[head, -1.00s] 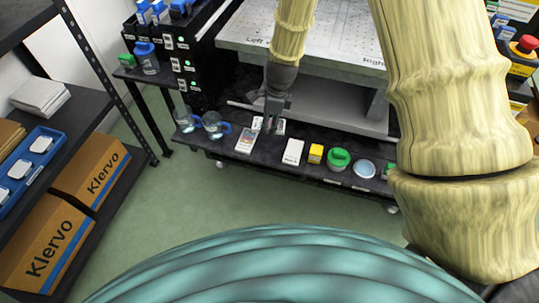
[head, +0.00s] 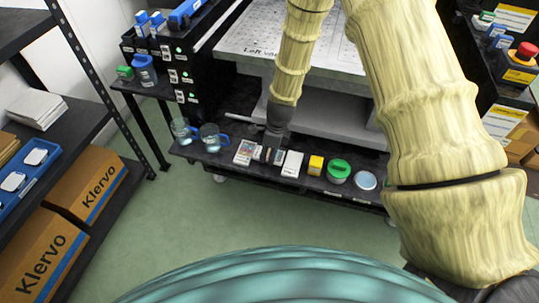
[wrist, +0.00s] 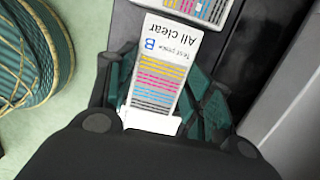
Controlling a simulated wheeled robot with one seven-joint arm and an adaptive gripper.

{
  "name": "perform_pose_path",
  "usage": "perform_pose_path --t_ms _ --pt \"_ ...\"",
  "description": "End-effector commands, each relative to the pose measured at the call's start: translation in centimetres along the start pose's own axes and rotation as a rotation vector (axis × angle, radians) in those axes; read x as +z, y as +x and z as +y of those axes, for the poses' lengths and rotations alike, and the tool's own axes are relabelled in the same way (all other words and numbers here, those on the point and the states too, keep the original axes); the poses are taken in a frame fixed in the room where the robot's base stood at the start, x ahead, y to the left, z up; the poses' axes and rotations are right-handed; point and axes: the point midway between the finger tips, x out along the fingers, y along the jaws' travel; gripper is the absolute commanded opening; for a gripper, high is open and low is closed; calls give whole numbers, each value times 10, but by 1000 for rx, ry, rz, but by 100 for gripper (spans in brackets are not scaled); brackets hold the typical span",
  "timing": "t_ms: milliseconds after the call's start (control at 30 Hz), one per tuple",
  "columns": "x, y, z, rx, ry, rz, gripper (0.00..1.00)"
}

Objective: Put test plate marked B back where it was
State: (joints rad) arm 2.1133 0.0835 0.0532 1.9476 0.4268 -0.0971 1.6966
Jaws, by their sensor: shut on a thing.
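My gripper (head: 268,156) is over the low dark shelf in the head view, shut on test plate B (wrist: 160,75). In the wrist view the plate is a white card with "B", "All clear" and yellow, magenta, blue and dark lines, its text upside down. It lies between the green finger pads, its near end at the palm. A second striped plate (wrist: 205,10) is partly cut off at the top of the wrist view, just beyond plate B. It also shows left of my gripper in the head view (head: 243,152). I cannot tell whether plate B touches the shelf.
On the low shelf (head: 318,190), a white box (head: 292,164), a yellow box (head: 316,165), a green-lidded jar (head: 339,170) and a round dish (head: 365,180) stand to the right. The grey machine (head: 320,115) is behind.

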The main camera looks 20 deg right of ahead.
Motion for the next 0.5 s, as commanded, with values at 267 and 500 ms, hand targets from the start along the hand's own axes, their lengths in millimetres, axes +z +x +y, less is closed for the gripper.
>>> perform_pose_path --t_ms 267,500 --pt "-2 17 0 -1 -1 -1 22" --pt "-3 19 0 -1 0 0 22"
